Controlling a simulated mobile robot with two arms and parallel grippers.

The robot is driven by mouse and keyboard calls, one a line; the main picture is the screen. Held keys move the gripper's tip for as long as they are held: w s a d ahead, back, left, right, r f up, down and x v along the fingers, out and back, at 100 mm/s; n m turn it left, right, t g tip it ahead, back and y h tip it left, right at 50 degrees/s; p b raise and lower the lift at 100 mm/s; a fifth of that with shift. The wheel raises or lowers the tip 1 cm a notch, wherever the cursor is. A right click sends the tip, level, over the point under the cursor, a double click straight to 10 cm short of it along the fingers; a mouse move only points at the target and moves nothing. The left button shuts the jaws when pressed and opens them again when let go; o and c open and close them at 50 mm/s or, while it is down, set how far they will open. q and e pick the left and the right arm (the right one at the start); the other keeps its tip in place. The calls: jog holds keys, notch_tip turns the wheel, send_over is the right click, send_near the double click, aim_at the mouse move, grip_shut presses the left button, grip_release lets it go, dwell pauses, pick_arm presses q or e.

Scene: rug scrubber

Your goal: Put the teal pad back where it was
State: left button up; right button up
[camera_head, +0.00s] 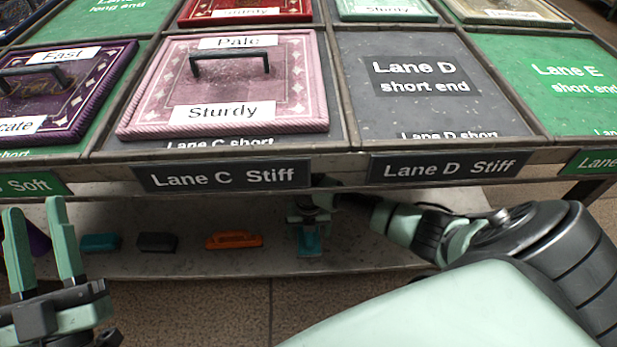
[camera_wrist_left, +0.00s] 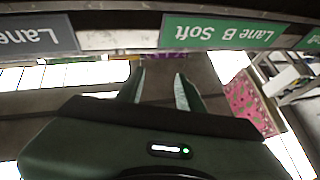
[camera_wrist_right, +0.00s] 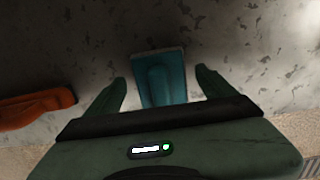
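A teal pad (camera_wrist_right: 162,78) with a raised grip lies on the lower shelf. It shows between the fingers of my right gripper (camera_wrist_right: 162,88) in the right wrist view, with a gap on each side. In the head view this teal pad (camera_head: 309,243) is partly hidden below my right gripper (camera_head: 309,222). The right gripper is open and holds nothing. Another teal block (camera_head: 100,243) lies further left on the same shelf. My left gripper (camera_head: 40,220) is open and empty at the lower left, in front of the shelf; its open fingers also show in the left wrist view (camera_wrist_left: 160,90).
A dark grey block (camera_head: 157,242) and an orange block (camera_head: 234,240) lie between the teal ones. The table edge with lane signs (camera_head: 222,178) overhangs the shelf. A pink rug tile (camera_head: 230,85) with a handle sits in Lane C; the Lane D short end (camera_head: 430,105) is bare.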

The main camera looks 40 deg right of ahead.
jog(key=shift+r, duration=0.1)
jog(key=shift+r, duration=0.25)
notch_tip(320, 180, up, 4)
jog(key=shift+f+p, duration=0.25)
jog(key=shift+p, duration=0.8)
notch_tip(320, 180, up, 3)
jog(key=shift+r+p, duration=0.2)
jog(key=shift+p, duration=0.5)
jog(key=shift+r, duration=0.15)
pick_arm(q)
notch_tip(320, 180, down, 16)
jog(key=w+a+g+y, duration=0.1)
jog(key=a+g+y, duration=0.1)
jog(key=g, duration=0.7)
jog(key=shift+r+g+y, duration=0.15)
jog(key=shift+g+y, duration=0.15)
jog(key=shift+y, duration=0.4)
pick_arm(e)
jog(key=shift+s, duration=0.1)
